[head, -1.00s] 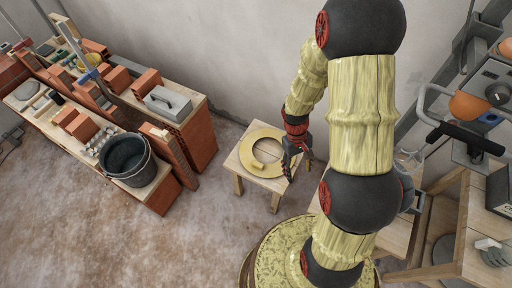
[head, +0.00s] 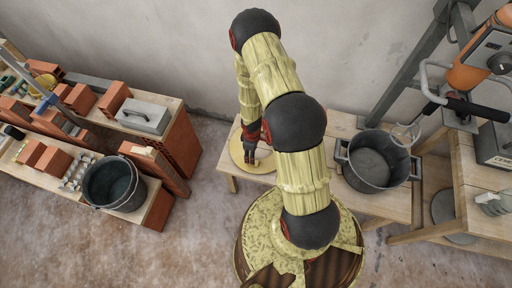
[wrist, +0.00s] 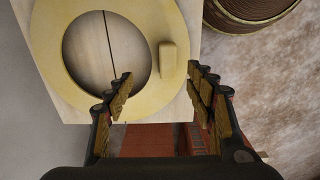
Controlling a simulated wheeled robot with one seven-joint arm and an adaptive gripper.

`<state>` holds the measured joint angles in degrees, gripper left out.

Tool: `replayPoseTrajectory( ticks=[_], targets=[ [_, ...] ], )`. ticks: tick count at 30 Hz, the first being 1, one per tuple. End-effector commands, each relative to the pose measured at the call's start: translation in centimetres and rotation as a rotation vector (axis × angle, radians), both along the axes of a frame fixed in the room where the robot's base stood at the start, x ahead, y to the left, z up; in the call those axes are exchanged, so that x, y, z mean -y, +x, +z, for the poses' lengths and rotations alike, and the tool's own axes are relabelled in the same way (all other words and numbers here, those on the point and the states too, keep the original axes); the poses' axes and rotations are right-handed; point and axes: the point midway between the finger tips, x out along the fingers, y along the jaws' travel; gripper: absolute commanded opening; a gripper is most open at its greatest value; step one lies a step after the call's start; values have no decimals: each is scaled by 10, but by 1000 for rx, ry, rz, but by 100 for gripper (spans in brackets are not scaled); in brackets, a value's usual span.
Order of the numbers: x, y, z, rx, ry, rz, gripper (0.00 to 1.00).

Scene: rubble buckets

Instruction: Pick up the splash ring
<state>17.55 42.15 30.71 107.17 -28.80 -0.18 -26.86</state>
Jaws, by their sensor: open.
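The splash ring is a flat yellow ring with a round hole and a small raised block on its face. In the head view the ring (head: 237,155) lies flat at the left end of a low wooden table, partly hidden by my arm. In the wrist view the ring (wrist: 179,22) fills the upper left, and its raised block (wrist: 167,60) is just beyond the gap between my fingertips. My gripper (wrist: 162,82) is open and empty, with one finger over the hole's edge and the other beside the ring's outer side. In the head view my gripper (head: 257,159) is over the ring.
A dark two-handled tub (head: 377,160) stands on the same wooden table (head: 340,127), right of my arm. A black bucket (head: 114,184) stands on the brick-laden bench at left. A stand with an orange tool (head: 487,60) is at right. Bare floor lies between the benches.

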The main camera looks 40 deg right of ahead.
Motion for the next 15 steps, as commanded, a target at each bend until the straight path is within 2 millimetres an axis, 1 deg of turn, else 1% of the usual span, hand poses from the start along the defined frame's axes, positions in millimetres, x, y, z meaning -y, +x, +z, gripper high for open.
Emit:
replayPoseTrajectory(
  ticks=[1,3,8,15],
  targets=[
    [0,0,-9,-1,-1,0,55],
    [0,-1,-17,-2,0,-1,55],
    [0,-2,-30,-2,0,-2,55],
    [-1,-7,-62,-3,-1,-2,55]
  ],
)
